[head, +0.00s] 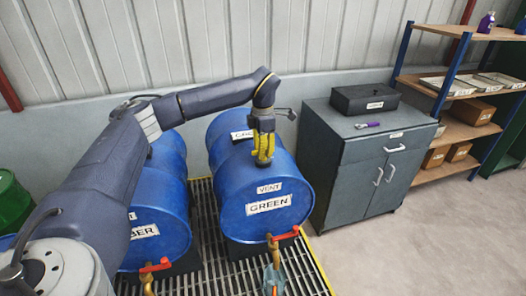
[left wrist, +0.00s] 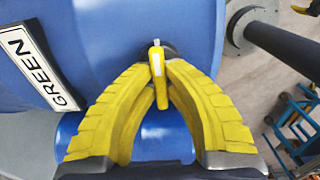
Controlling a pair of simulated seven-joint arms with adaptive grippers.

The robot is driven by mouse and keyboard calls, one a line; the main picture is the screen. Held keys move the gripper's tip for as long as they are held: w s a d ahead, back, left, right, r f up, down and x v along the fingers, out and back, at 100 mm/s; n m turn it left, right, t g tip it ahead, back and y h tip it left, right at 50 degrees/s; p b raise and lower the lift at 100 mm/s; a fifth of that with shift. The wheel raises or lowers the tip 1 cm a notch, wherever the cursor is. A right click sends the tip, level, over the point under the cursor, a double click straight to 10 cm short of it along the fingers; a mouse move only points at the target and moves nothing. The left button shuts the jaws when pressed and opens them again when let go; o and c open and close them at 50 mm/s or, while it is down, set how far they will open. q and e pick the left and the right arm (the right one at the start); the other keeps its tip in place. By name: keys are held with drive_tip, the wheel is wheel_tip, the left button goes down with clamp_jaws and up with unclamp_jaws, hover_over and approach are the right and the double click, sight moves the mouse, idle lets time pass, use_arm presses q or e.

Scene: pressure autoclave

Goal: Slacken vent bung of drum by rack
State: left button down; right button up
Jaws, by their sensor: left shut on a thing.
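The blue drum (head: 243,205) nearest the rack lies on its side and bears the labels VENT and GREEN. My left gripper (head: 263,160), with yellow fingers, reaches down to the top of this drum. In the left wrist view my left gripper (left wrist: 160,86) is shut on the vent bung (left wrist: 157,58), which shows a slim yellow handle with a pale end on a dark round base in the blue drum wall (left wrist: 105,35). The fingers hide part of the bung. In the head view they cover it. My right gripper is not in view.
Another blue drum (head: 165,215) lies to the left, partly behind my arm. Red-handled taps (head: 285,233) stick out in front, over a yellow-edged grating (head: 305,275). A grey cabinet (head: 365,175) with a black box (head: 365,99) stands right, beside the rack (head: 450,130).

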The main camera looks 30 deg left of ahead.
use_arm(q)
drive_tip(key=n, duration=0.7)
drive_tip(key=shift+n, duration=0.4)
drive_tip(key=n, duration=1)
drive_tip(key=shift+n, duration=0.4)
drive_tip(key=n, duration=0.3)
drive_tip(key=shift+n, duration=0.3)
drive_tip(key=n, duration=0.3)
drive_tip(key=shift+n, duration=2.1)
